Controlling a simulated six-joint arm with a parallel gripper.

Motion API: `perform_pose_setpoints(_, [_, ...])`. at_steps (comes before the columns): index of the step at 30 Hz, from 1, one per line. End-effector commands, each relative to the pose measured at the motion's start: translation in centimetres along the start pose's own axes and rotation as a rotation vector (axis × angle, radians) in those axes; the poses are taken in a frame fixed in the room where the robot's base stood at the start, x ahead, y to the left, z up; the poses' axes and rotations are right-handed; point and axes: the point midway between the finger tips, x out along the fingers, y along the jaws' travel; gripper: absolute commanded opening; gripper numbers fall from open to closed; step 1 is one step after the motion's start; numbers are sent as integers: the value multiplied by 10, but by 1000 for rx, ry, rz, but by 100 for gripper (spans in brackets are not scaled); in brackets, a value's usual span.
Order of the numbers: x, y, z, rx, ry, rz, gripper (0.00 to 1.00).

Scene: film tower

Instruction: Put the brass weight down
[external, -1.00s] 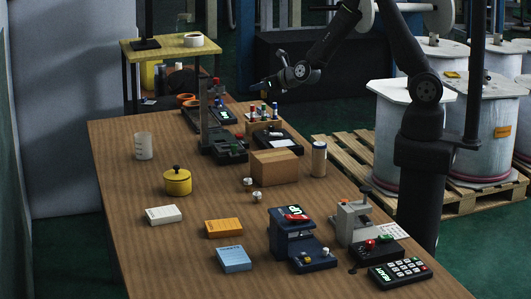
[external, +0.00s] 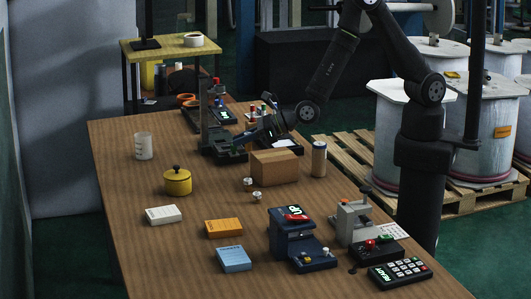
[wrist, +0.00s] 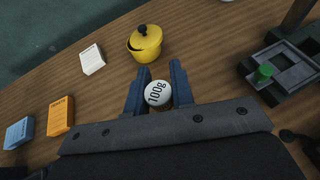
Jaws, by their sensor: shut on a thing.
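My gripper (wrist: 157,85) is shut on a round weight (wrist: 158,94), the brass weight of the task; its pale top is marked "100g" in the wrist view and its sides are mostly hidden. In the external view my gripper (external: 243,144) is low over the far part of the table, behind the cardboard box and by the dark upright press. The held weight cannot be made out there. Two small silvery weights (external: 257,196) stand on the table in front of the box.
The cardboard box (external: 275,167) and a capped cylinder (external: 319,159) stand close by. A yellow pot (external: 177,181), a beaker (external: 144,146) and white, orange and blue boxes (external: 234,258) lie left and front. The dark press (external: 215,130) stands upright.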

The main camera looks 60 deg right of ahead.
Motion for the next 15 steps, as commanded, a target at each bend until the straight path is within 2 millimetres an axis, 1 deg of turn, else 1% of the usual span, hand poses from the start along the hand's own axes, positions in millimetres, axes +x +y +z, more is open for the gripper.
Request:
perform_pose_setpoints(1, [3, 10, -5, -2, 1, 4, 0])
perform_pose_setpoints(9, [24, 70, -38, -2, 1, 4, 0])
perform_pose_setpoints(12, [30, 88, -47, -2, 1, 3, 0])
perform_pose_setpoints(15, [35, 100, -53, 0, -1, 1, 0])
